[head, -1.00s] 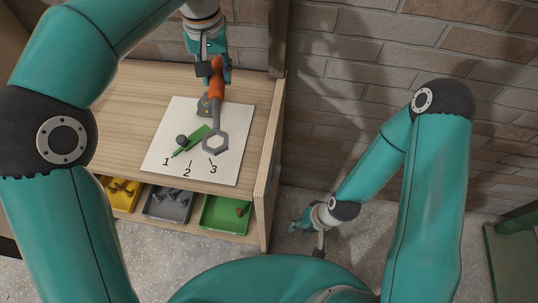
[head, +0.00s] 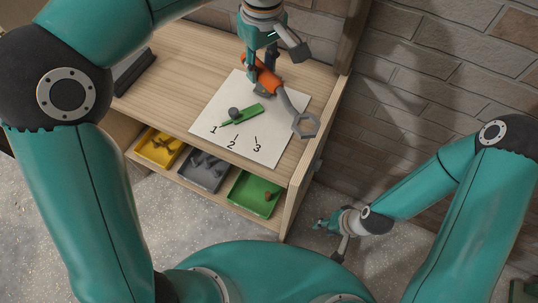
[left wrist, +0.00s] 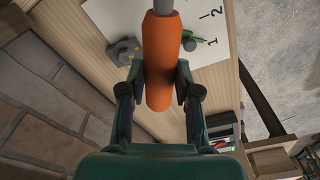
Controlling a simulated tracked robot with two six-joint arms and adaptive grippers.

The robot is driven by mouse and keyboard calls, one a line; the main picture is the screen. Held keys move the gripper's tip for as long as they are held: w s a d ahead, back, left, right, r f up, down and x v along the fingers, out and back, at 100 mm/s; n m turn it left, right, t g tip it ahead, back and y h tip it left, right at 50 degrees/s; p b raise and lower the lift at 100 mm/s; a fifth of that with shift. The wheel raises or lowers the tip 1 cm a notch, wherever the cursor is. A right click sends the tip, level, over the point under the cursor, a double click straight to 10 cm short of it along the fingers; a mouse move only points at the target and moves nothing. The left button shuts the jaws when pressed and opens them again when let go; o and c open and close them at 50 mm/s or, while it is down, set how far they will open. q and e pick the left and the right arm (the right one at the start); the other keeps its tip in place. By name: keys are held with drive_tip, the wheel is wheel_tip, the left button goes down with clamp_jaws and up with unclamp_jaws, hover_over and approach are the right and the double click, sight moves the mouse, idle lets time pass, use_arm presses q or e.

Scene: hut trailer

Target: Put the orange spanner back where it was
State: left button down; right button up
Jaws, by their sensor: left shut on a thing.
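My left gripper (head: 262,75) is shut on the orange handle of the spanner (head: 267,78). The spanner's grey shaft and ring end (head: 306,125) point down and right in the head view, over the right edge of the white sheet (head: 283,153). The sheet bears marks numbered 1, 2 and 3. In the left wrist view the orange handle (left wrist: 160,60) sits between the two fingers, and the ring end is out of frame. My right gripper (head: 333,235) hangs low over the floor, away from the bench; its finger opening is unclear.
A green tool with a grey knob (head: 247,114) lies on the sheet. A small grey item (left wrist: 124,51) lies near the handle. Below the wooden bench top (head: 190,60) are yellow (head: 148,156), grey (head: 190,178) and green (head: 240,198) trays. A brick wall (head: 420,90) is at right.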

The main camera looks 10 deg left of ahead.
use_arm(q)
drive_tip(key=s+a+r+n, duration=0.5)
drive_tip(key=s+a+r, duration=0.1)
drive_tip(key=a, duration=0.3)
drive_tip(key=f+b, duration=0.1)
drive_tip(key=f, duration=1.3)
drive_tip(key=shift+s+a+f+b, duration=0.15)
drive_tip(key=shift+a+f+b, duration=0.1)
drive_tip(key=shift+b, duration=0.1)
drive_tip(key=shift+f, duration=2.45)
drive_tip(key=shift+d+f, duration=0.1)
drive_tip(key=shift+f, duration=0.05)
drive_tip(key=c, duration=1.1)
unclamp_jaws()
